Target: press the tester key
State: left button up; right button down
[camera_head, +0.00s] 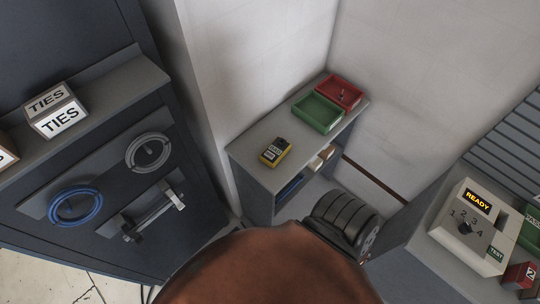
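The tester (468,228) is a cream box at the right on a grey bench. Its display (478,201) reads READY in amber letters. Below the display is a dark selector knob (464,228) with the numbers 1 to 4 around it. Neither of my grippers shows in this view.
A low grey shelf unit (254,150) in the corner holds a yellow meter (275,152), a green tray (318,112) and a red tray (352,90). A red item (520,275) lies right of the tester. A dark cabinet (110,240) with a TIES box (56,110) stands left.

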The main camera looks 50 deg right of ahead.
aim_at(270, 155)
jog(key=k, duration=0.7)
jog(key=z, duration=0.9)
jog(key=i, duration=0.5)
jog(key=u, duration=0.05)
